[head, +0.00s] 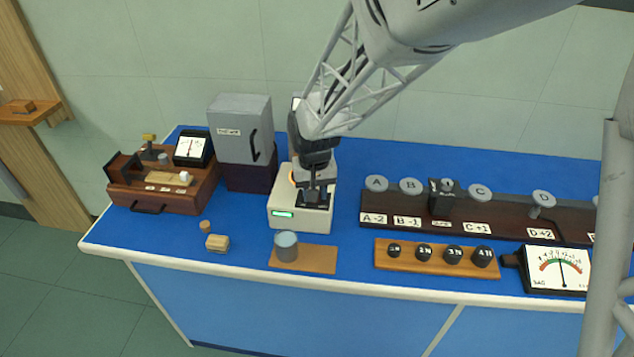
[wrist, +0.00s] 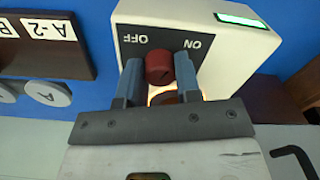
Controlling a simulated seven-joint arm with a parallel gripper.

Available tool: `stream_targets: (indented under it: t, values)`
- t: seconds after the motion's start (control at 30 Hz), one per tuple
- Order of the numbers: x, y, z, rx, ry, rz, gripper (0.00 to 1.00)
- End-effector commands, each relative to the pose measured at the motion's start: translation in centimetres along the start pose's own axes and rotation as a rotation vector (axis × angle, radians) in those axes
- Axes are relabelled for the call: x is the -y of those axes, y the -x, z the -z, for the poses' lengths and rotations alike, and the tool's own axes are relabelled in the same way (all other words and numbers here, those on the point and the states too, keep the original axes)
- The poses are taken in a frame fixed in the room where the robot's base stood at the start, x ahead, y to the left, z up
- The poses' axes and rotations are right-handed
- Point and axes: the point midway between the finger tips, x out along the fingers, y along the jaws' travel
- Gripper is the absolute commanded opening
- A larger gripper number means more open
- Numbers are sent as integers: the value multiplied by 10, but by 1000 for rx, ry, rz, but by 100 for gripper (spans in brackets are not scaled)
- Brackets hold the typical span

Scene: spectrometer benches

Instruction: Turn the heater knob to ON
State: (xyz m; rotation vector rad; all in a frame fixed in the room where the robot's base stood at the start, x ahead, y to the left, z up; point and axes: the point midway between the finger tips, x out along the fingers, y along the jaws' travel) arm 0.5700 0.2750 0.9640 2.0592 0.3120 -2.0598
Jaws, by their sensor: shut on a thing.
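The heater is a cream box (head: 276,222) with a lit green display, at the middle of the blue bench. It also shows upside down in the wrist view (wrist: 262,48). Its red knob (wrist: 158,68) sits on a dark panel between the inverted words OFF and ON. My gripper (head: 314,198) is over the heater from behind and hides the knob in the head view. In the wrist view my gripper (wrist: 160,72) has its two blue-grey fingers shut on the knob's sides. An orange glow shows just behind the knob. Which word the knob points at is unclear.
A grey box (head: 240,128) with a black handle stands left of the heater. A grey cylinder (head: 287,248) on a wooden pad (head: 318,260) stands in front. A rail of lettered discs (head: 375,205) and a wooden block with several dark weights (head: 410,269) lie right.

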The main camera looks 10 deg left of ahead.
Motion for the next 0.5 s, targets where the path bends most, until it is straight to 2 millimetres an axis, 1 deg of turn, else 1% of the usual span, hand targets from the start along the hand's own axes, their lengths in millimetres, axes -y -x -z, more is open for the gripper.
stream_targets:
  t: [0.2,0.5]
  values:
    - [0,1,0,0,-167,0,7]
    - [0,1,0,0,-295,0,7]
